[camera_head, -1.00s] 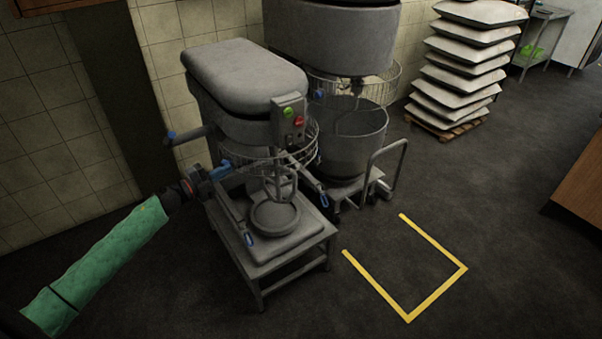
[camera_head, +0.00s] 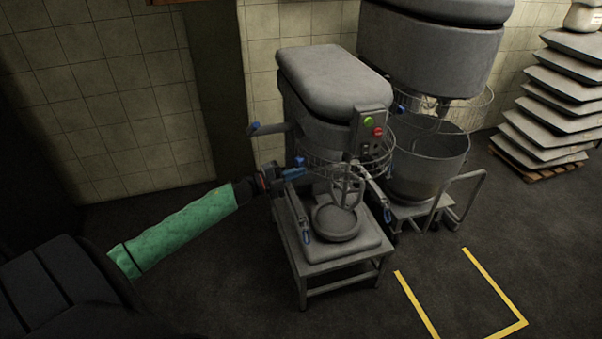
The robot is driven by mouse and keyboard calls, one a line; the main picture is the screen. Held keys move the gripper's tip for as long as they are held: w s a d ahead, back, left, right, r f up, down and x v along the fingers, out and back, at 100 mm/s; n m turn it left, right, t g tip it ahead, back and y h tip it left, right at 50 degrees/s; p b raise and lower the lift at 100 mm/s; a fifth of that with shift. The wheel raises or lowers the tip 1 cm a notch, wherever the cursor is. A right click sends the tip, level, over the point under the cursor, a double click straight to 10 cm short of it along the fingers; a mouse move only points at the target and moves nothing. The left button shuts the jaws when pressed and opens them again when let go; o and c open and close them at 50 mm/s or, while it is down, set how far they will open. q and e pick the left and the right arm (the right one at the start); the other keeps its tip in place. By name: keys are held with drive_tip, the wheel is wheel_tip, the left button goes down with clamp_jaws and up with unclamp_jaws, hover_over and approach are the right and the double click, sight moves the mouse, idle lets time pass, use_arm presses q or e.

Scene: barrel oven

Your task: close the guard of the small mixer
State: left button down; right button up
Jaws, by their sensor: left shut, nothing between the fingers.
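The small mixer (camera_head: 333,75) is grey and stands on a low metal table (camera_head: 345,283). Its wire guard (camera_head: 318,167) curves around below the head. A whisk-like tool (camera_head: 346,186) hangs above a round dish-like part (camera_head: 337,222). My left gripper (camera_head: 294,173), at the end of a green-sleeved arm, is shut with nothing in it. It is at the left side of the mixer, beside the guard's left end; I cannot tell whether it touches the guard. My right gripper is not in view.
A larger mixer with a bowl (camera_head: 428,165) on a wheeled trolley stands close on the right. Stacked sacks (camera_head: 556,103) on a pallet are at the far right. A yellow floor marking (camera_head: 499,288) lies at the front right, on clear floor. A tiled wall is behind.

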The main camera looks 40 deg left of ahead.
use_arm(q)
drive_tip(key=b+v, duration=0.2)
drive_tip(key=v, duration=0.6)
drive_tip(key=shift+w+a, duration=0.2)
drive_tip(key=shift+a, duration=0.15)
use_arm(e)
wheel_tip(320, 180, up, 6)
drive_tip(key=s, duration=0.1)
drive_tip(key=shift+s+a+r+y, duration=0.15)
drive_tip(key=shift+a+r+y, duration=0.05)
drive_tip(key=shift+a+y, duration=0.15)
use_arm(q)
drive_tip(key=shift+r, duration=0.15)
